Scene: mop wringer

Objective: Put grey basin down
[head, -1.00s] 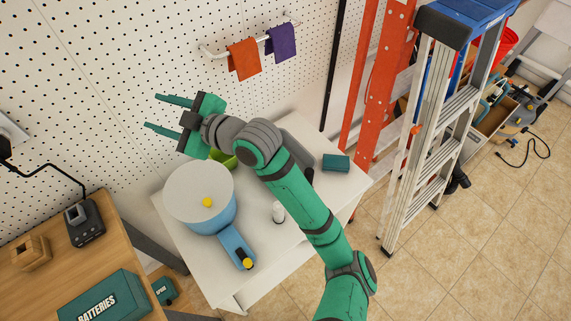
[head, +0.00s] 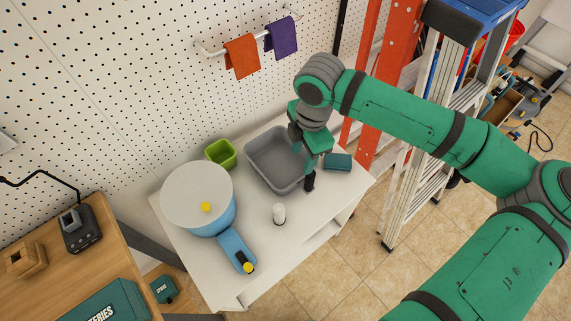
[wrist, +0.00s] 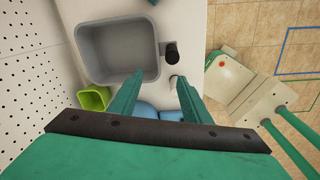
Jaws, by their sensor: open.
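The grey basin (head: 262,172) stands upright on the white table (head: 262,262), towards its back right; part of its right side is hidden by my gripper. My gripper (head: 312,172) is open and points down at the basin's right side. In the wrist view the basin (wrist: 116,72) lies ahead and left of my open fingers (wrist: 161,82). The left fingertip overlaps the basin's near right corner in the picture; I cannot tell if it touches.
A blue pot (head: 212,222) with a pale lid and a green container (head: 221,153) stand left of the basin. A white bottle (head: 279,215) is in front, a teal box (head: 338,161) to the right. A black cylinder (wrist: 171,52) is beside the basin. A ladder (head: 412,190) stands right.

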